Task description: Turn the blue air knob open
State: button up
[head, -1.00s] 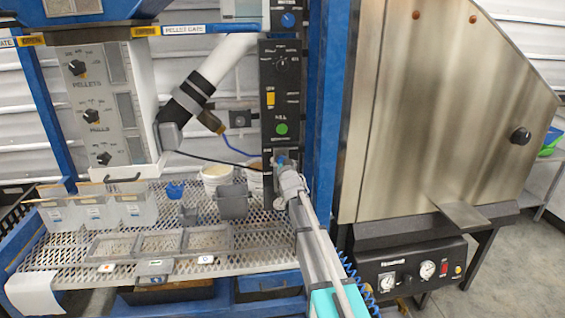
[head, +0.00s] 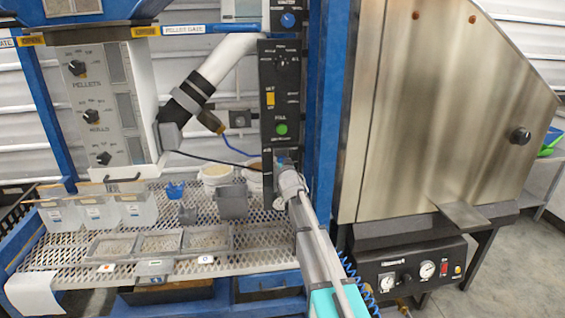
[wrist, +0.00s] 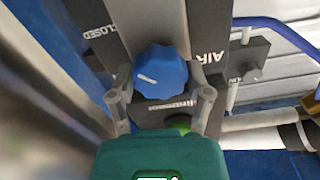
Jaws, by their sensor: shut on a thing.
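The blue air knob (wrist: 160,74) sits on a dark panel, in the middle of the wrist view, with a white pointer line on its face. The word AIR shows to its right and CLOSED to its upper left. The white line points to the left in that view. My gripper (wrist: 160,96) has one finger on each side of the knob and is shut on it. In the head view my gripper (head: 284,170) is at the bottom of the black control panel (head: 281,100). Only a bit of the knob (head: 281,160) shows there, the rest hidden by my gripper.
A green fill button (head: 282,129) and a yellow switch (head: 271,99) are above the knob. A blue post (head: 325,110) and a steel cabinet (head: 440,110) stand to the right. Buckets and trays sit on the mesh shelf (head: 130,255) to the left.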

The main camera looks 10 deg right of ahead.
jog(key=shift+n, duration=0.4)
jog(key=n, duration=0.4)
jog(key=shift+a, duration=0.1)
jog(key=n, duration=0.8)
jog(key=shift+w+a+f, duration=0.1)
jog(key=n, duration=0.5)
dwell(0.4)
jog(key=o, duration=1.1)
jog(key=shift+f, duration=0.1)
jog(key=shift+o, duration=0.2)
